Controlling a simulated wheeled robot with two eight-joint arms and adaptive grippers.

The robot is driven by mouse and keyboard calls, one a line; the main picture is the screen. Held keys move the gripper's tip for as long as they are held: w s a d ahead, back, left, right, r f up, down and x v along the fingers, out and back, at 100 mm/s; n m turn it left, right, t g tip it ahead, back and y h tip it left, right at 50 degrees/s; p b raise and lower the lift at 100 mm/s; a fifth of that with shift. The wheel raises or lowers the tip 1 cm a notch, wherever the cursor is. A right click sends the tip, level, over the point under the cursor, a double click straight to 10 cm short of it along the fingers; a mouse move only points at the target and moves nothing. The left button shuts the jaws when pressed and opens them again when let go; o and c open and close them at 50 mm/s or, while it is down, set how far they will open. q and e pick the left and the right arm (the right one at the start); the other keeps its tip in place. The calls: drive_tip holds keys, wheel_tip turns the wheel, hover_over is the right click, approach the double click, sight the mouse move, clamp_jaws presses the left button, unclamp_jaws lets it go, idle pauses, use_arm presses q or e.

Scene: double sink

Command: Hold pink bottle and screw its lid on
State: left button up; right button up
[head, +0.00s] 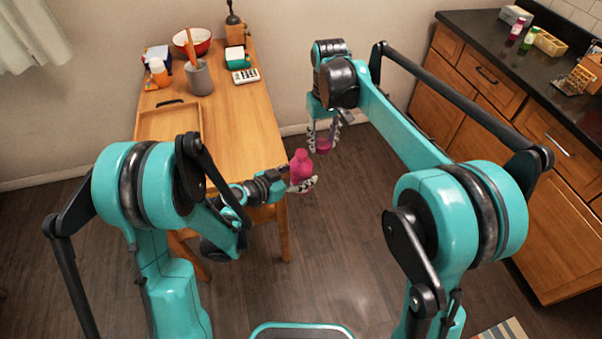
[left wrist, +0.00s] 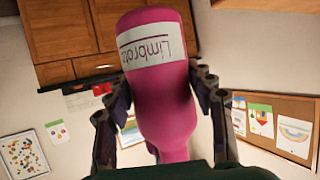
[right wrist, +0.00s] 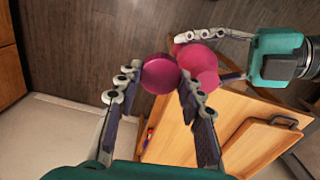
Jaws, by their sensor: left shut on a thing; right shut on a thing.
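In the left wrist view the bottle (left wrist: 165,95) shows a white label between the two fingers. My right gripper (head: 323,137) points down, shut on the round pink lid (head: 324,147). In the right wrist view the lid (right wrist: 159,74) sits between the fingertips, and the bottle (right wrist: 203,62) lies just beyond the right finger. In the head view the lid is apart from the bottle, to its right and a little higher.
A dark counter (head: 490,40) over wooden cabinets is at right. Open floor lies between.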

sight(301, 152)
drive_tip(key=a+r, duration=0.2)
drive_tip(key=s+a+r+n, duration=0.1)
drive_tip(key=a+r, duration=0.1)
drive_tip(key=s+a+r+n, duration=0.1)
drive_tip(key=r, duration=0.1)
drive_tip(key=shift+a+r, duration=0.15)
drive_tip(key=shift+a, duration=0.25)
drive_tip(key=shift+f, duration=2.05)
drive_tip(key=shift+f, duration=0.1)
drive_tip(key=shift+f, duration=0.75)
drive_tip(key=shift+f, duration=0.6)
